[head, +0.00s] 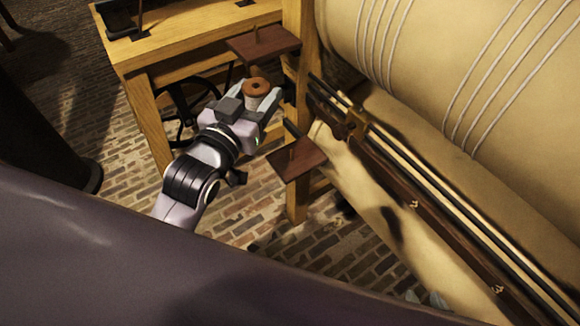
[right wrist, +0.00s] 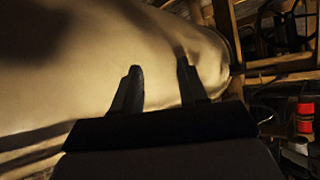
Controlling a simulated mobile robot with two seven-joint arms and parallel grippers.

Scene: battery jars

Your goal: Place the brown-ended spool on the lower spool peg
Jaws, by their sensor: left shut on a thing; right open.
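The brown-ended spool (head: 257,88) is in the head view, upright, with its brown top end and pale winding showing. My left gripper (head: 262,101) is shut around it and holds it between the two small shelves. The lower spool peg (head: 291,154) stands on a reddish-brown shelf (head: 303,163) below and to the right of the spool. The upper peg (head: 256,34) stands on a similar shelf (head: 275,46) above the spool in the picture. My right gripper (right wrist: 156,72) is open and empty in the right wrist view, in front of a pale rounded surface.
A large cream roll (head: 460,60) and dark rails (head: 430,190) fill the right side. A wooden table (head: 180,45) is at upper left. A red object (right wrist: 305,113) shows at the right wrist view's edge.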

